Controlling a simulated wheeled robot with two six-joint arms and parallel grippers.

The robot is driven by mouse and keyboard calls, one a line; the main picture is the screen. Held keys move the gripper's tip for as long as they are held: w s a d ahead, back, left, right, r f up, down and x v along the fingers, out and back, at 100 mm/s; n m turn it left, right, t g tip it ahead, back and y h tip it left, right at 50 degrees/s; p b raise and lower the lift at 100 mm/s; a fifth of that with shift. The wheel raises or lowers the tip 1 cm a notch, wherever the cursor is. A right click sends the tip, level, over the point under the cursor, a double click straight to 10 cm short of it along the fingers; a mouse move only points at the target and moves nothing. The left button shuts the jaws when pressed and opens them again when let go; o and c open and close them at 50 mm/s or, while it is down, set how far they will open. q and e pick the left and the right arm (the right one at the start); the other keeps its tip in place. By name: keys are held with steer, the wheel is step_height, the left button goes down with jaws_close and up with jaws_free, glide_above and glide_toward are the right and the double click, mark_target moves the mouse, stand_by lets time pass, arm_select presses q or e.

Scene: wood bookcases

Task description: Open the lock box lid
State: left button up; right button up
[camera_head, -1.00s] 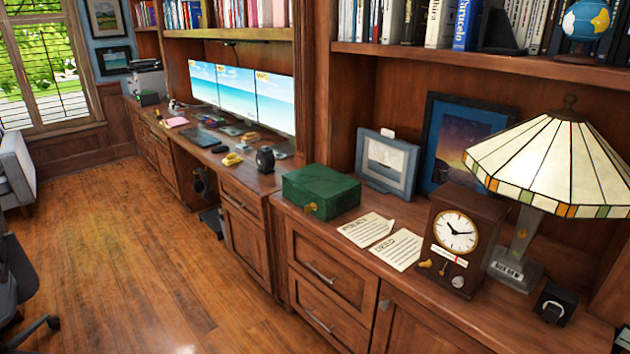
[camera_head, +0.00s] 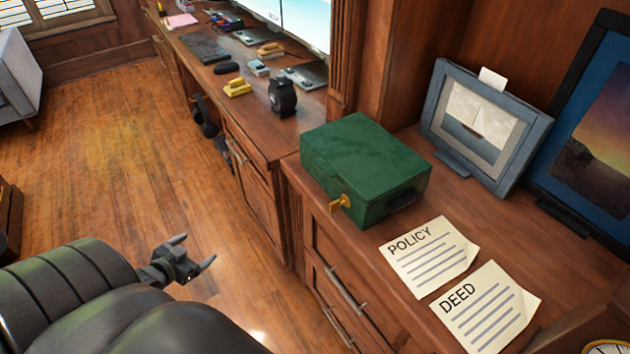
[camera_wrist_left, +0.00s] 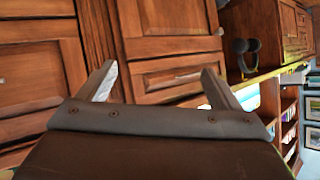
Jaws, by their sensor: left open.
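The green lock box (camera_head: 365,163) sits on the wooden counter with its lid closed. A brass key or latch (camera_head: 340,203) sticks out of its front face, and a dark handle shows on its right side. My left gripper (camera_head: 193,256) is open and empty, out over the floor in front of the cabinets, left of and below the box. In the left wrist view the open gripper (camera_wrist_left: 160,82) faces wooden drawer fronts, and the box does not show there. My right gripper is not in view.
Papers marked POLICY (camera_head: 429,255) and DEED (camera_head: 486,308) lie right of the box. A grey picture frame (camera_head: 484,127) stands behind it. A black clock-like object (camera_head: 282,97) and a yellow item (camera_head: 238,87) lie on the desk to the left.

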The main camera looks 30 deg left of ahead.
arm_select(q)
steer(key=w+d+r+m+t+h+b, duration=0.25)
steer(key=w+r, duration=0.35)
steer(key=r, duration=0.5)
steer(key=w+d+r+m+t+h+b, duration=0.2)
steer(key=d+r+h+b, duration=0.2)
steer(key=d+r+h, duration=0.75)
steer(key=w+d+r+y, duration=0.1)
steer(key=w+d+y, duration=0.1)
steer(key=w+d, duration=0.3)
steer(key=w+d+r+y+p, duration=0.1)
steer(key=w+d, duration=0.4)
steer(key=w, duration=0.5)
steer(key=shift+w+d+y, duration=0.25)
steer(key=shift+y, duration=0.25)
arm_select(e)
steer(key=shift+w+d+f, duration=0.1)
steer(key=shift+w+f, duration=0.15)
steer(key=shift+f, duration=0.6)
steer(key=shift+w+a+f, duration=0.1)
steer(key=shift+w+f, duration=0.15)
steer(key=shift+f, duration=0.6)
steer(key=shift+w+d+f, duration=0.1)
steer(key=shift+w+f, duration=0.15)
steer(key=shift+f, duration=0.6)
arm_select(q)
steer(key=c, duration=1.4)
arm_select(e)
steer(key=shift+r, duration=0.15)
